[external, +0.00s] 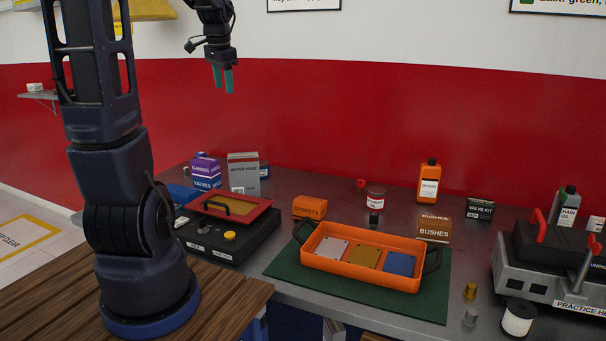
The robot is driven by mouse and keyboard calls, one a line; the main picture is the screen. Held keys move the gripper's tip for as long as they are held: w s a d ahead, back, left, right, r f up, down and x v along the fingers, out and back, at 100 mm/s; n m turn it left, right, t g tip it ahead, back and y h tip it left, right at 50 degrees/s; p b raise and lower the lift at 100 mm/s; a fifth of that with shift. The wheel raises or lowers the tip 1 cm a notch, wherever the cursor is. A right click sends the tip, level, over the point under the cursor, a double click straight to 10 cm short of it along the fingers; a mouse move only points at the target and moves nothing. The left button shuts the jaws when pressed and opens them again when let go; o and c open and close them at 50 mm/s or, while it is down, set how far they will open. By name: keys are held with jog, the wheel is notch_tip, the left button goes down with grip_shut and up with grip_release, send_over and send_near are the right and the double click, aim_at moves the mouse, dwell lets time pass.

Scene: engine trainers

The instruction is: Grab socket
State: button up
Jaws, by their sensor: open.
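My gripper (222,80), with teal fingertips, hangs high at the upper left, pointing down in front of the wall. It is open and empty, far above the table and apart from everything on it. No object is clearly recognisable as a socket. Small candidates are a silver-grey cylinder (471,317) near the table's front edge, right of the green mat, and a small dark piece (374,218) in front of a white and red can (375,198). A brass-coloured cylinder (470,291) stands just behind the grey one.
An orange tray (325,277) with white, gold and blue plates lies on the green mat (432,306). A black box with a red-framed lid (240,213) is left. A grey engine trainer (535,282) and a white spool (518,320) are right. Bottles and cartons line the back.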

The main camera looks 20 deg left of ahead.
jog(key=w+a+f+m, duration=0.2)
jog(key=w+a+f, duration=0.3)
jog(key=w+a, duration=0.3)
jog(key=m+g+h, duration=0.1)
jog(key=m+h, duration=0.1)
jog(key=m, duration=0.2)
send_near(186, 168)
jog(key=f, duration=0.2)
jog(key=w+f, duration=0.1)
jog(key=f, duration=0.1)
jog(key=shift+f, duration=0.35)
jog(key=shift+w+d+f, duration=0.1)
jog(key=shift+w+f, duration=0.1)
jog(key=shift+f, duration=1.15)
jog(key=shift+w+d+f, duration=0.1)
jog(key=shift+w+f, duration=0.1)
jog(key=shift+f, duration=1.15)
grip_shut()
jog(key=shift+r, duration=0.1)
